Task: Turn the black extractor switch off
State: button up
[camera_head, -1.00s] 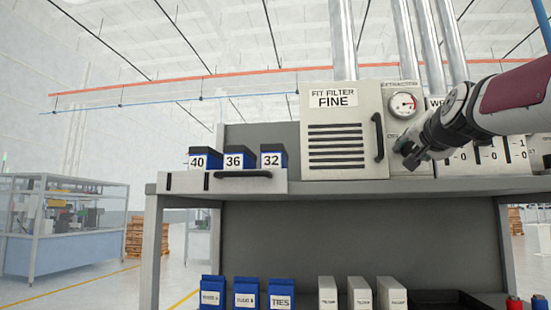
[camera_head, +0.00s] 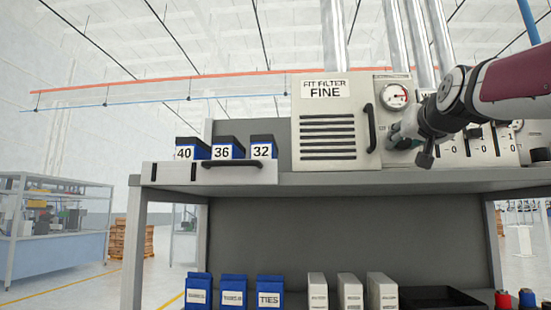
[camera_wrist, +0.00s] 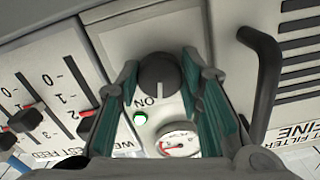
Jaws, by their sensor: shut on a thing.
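The black extractor switch (camera_wrist: 158,72) is a round knob on the light panel, seen in the wrist view between my gripper's teal fingers. Its white mark runs toward the "ON" lettering (camera_wrist: 145,101), which appears upside down. A green lamp (camera_wrist: 140,118) beside it is lit. My gripper (camera_wrist: 160,88) is shut on the knob, one finger on each side. In the head view my gripper (camera_head: 398,137) is against the panel just below the round gauge (camera_head: 395,96), and it hides the knob there.
A filter box (camera_head: 335,120) with a black handle (camera_head: 370,128) stands left of the gripper. Sliders (camera_wrist: 28,118) sit on the neighbouring panel. Blue bins (camera_head: 228,148) stand farther left on the shelf (camera_head: 330,183).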

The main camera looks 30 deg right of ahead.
jog(key=n, duration=1.1)
jog(key=shift+n, duration=0.3)
dwell(0.4)
jog(key=o, duration=1.2)
jog(key=shift+c, duration=0.2)
jog(key=shift+s, duration=0.1)
jog(key=v, duration=1.2)
jog(key=shift+f, duration=0.1)
